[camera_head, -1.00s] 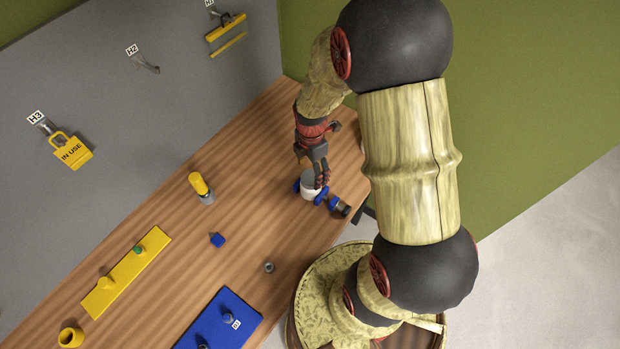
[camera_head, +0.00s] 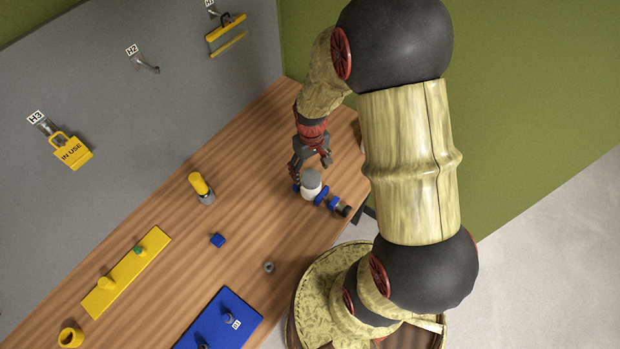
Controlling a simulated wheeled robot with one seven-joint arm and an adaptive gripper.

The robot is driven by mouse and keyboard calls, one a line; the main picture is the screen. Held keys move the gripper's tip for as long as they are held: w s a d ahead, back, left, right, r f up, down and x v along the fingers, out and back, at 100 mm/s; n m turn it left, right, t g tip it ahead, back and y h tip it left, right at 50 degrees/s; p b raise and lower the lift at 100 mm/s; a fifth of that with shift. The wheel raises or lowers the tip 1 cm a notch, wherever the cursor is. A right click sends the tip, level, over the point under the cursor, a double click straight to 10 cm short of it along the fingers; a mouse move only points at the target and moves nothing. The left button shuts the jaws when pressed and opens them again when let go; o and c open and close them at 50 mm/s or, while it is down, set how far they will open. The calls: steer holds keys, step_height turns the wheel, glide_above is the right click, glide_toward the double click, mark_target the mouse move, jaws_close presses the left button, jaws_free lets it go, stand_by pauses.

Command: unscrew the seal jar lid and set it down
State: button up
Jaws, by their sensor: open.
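The seal jar (camera_head: 311,192) has a pale white body and stands upright between blue pieces near the table's right edge. A grey cap, which looks like its lid (camera_head: 312,177), sits on top. My gripper (camera_head: 311,168) is open and empty. Its dark fingers are spread wide at the jar's top, one to the left and one behind to the right. I cannot tell whether a finger touches the lid.
Blue and dark fittings (camera_head: 334,204) lie right beside the jar. A yellow strip (camera_head: 128,272) and blue plate (camera_head: 240,308) lie nearer.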

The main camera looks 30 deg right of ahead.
mark_target(311, 177)
steer(key=m, duration=0.2)
steer(key=shift+m, duration=0.4)
steer(key=shift+f, duration=0.1)
steer(key=shift+f+b, duration=1.25)
steer(key=shift+f, duration=0.45)
steer(key=c, duration=0.4)
jaws_close()
